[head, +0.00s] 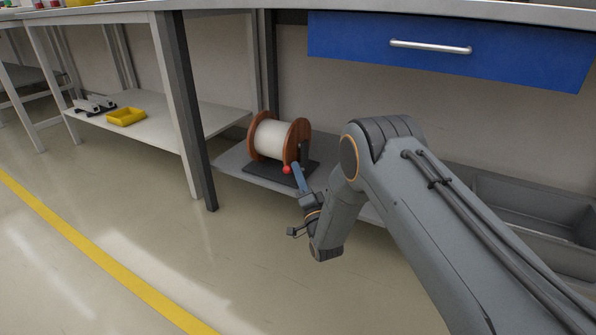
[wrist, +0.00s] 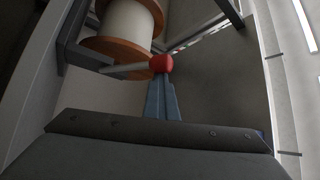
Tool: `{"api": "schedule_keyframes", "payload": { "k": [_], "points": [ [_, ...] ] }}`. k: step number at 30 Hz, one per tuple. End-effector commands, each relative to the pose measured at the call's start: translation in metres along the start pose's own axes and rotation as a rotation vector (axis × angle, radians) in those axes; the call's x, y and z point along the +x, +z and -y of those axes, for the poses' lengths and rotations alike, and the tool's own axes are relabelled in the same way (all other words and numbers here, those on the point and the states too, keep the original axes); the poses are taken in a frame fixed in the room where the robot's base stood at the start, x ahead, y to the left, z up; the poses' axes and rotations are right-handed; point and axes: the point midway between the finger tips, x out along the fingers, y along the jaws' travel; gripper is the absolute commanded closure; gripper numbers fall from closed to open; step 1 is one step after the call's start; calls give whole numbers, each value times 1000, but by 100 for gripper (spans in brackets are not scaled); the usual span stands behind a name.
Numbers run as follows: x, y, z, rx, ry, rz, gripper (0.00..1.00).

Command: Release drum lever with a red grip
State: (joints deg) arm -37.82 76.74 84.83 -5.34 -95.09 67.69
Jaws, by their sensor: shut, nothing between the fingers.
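The drum (head: 272,138) has brown flanges and a white winding and sits in a dark stand on a low shelf. It also shows in the wrist view (wrist: 128,22) at the upper left. The lever's red grip (head: 287,169) is at the drum's front right. In the wrist view the red grip (wrist: 161,64) ends a grey lever rod (wrist: 122,71). My gripper (head: 296,167) has shut blue-grey fingers, with nothing seen between them. In the wrist view its tips (wrist: 160,80) are right at the red grip; I cannot tell whether they touch it.
The low shelf (head: 233,158) lies under a workbench with a blue drawer (head: 450,50) above. A dark table leg (head: 190,120) stands left of the drum. A grey bin (head: 530,215) is at right. A yellow tray (head: 126,117) sits on the left shelf. The floor in front is clear.

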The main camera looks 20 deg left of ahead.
Motion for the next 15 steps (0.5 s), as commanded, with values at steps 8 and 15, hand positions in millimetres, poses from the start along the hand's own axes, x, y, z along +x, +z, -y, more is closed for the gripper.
{"api": "schedule_keyframes", "payload": {
  "k": [8,15],
  "points": [
    [-4,8,-3,3,10,15,100],
    [0,-7,8,2,9,11,100]
  ]
}}
